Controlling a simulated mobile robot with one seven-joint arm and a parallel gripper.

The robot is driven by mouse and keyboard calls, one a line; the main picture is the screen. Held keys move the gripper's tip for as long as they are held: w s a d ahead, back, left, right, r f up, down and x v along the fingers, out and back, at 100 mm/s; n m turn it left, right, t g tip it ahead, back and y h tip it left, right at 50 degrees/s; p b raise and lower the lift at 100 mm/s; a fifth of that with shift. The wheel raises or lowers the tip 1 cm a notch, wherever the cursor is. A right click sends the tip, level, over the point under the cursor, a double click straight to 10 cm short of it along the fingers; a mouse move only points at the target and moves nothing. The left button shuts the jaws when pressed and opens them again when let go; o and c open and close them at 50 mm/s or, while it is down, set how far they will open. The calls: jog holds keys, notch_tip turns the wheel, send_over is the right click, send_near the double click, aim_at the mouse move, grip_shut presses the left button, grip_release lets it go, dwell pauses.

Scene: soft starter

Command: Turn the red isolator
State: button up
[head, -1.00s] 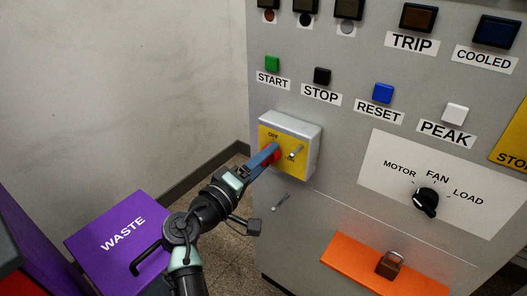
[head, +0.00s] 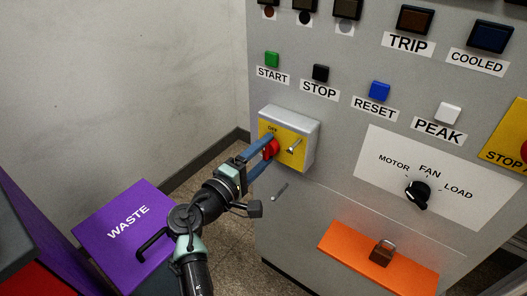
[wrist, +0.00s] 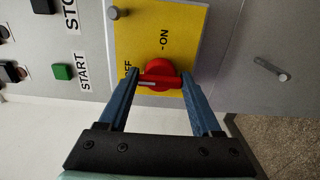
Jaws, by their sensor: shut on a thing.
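The red isolator (head: 271,149) is a round red knob with a grip bar, on the yellow plate (head: 294,152) of a grey box on the cabinet front. My gripper (head: 267,154) reaches it from the lower left, with one blue finger above and one below. In the wrist view my gripper (wrist: 160,86) has a finger at each end of the bar of the red isolator (wrist: 162,70). The bar lies across that picture, its white mark at the left, by the partly hidden OFF label. The ON label (wrist: 165,40) is clear.
A metal pin (head: 294,145) sticks out of the plate beside the knob. START (head: 272,59) and STOP (head: 320,72) buttons are above. A purple WASTE bin (head: 125,222) stands left of my arm.

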jog(key=shift+f, duration=0.1)
jog(key=o, duration=1.1)
jog(key=shift+o, duration=0.2)
jog(key=p+v, duration=0.1)
jog(key=v, duration=1.2)
jog(key=shift+p, duration=0.4)
